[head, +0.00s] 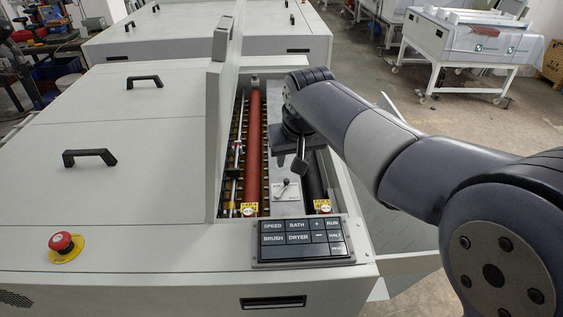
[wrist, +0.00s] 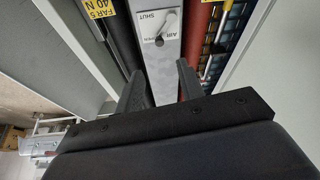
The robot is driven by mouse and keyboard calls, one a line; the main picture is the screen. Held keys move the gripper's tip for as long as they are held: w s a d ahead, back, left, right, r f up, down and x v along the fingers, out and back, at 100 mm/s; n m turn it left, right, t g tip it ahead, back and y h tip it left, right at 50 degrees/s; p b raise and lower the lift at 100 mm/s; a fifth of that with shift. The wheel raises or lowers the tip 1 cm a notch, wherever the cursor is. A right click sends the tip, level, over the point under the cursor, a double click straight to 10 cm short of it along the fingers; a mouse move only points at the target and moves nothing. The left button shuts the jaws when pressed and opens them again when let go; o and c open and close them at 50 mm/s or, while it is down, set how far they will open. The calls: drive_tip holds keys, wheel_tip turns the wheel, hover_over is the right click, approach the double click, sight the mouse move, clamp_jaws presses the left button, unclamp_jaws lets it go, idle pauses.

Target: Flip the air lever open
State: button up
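The air lever (head: 283,185) is a small handle on a white label plate, set on the grey strip inside the open machine bay. In the wrist view the lever (wrist: 167,21) lies across the label, which reads AIR, SHUT and OPEN; I cannot tell firmly which word it points to. My gripper (head: 301,167) hangs over the bay, just behind and above the lever in the head view. In the wrist view my gripper (wrist: 161,84) has its two dark fingers apart with nothing between them. The lever lies beyond the fingertips, and I see no contact.
A red roller (head: 253,145) runs left of the strip and a black roller (head: 316,180) right of it. The raised cover (head: 219,120) walls the bay on the left. The control panel (head: 301,241) is at the front, with a red stop button (head: 62,241) left.

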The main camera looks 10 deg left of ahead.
sight(287, 180)
drive_tip(key=p+x, duration=0.1)
drive_tip(key=x, duration=0.9)
drive_tip(key=shift+w+f+p, duration=0.1)
drive_tip(key=shift+f+p, duration=0.15)
drive_tip(key=shift+p, duration=0.05)
drive_tip(key=shift+c, duration=0.3)
clamp_jaws()
